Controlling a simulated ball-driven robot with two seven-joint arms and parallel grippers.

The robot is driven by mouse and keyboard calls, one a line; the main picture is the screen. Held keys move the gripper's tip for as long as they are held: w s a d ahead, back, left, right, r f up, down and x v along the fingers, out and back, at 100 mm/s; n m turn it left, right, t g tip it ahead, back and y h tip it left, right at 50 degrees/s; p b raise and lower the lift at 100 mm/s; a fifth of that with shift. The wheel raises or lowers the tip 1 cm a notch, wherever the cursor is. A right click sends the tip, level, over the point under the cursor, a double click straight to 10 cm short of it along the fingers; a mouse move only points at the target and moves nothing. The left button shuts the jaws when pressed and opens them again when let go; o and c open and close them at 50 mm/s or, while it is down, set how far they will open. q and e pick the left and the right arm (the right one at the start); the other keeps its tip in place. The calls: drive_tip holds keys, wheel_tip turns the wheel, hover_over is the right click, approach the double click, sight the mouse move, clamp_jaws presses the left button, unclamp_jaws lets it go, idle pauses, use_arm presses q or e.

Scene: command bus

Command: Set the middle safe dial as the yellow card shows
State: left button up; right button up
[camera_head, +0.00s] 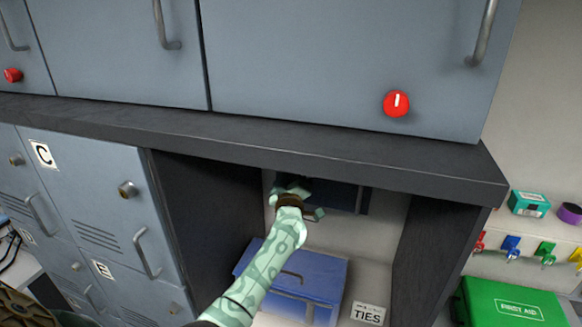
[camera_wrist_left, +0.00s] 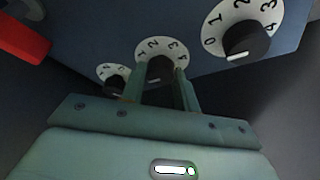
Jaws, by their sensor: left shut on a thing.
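The dark blue safe (camera_head: 345,196) is in the open cubby under the counter, partly hidden by my left gripper (camera_head: 298,196). In the left wrist view its face (camera_wrist_left: 105,35) carries three white number dials with black knobs. My left gripper (camera_wrist_left: 160,72) is shut on the knob of the middle dial (camera_wrist_left: 150,46), one finger on each side. That knob's white mark points downward; the fingers hide part of the scale. The left dial (camera_wrist_left: 108,70) is partly hidden. The yellow card and my right gripper are not in view.
A blue box (camera_head: 318,270) sits low in the cubby beside a TIES label (camera_head: 367,313). The dark counter edge (camera_head: 250,140) runs above my arm. Dark cubby walls stand at both sides. A red part (camera_wrist_left: 25,35) shows at the left of the wrist view.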

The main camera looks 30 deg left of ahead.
use_arm(q)
drive_tip(key=shift+f, duration=0.1)
drive_tip(key=o, duration=1)
drive_tip(key=shift+c, duration=0.2)
drive_tip(key=p+v, duration=0.5)
drive_tip(key=v, duration=1.1)
drive_tip(key=shift+s, duration=0.2)
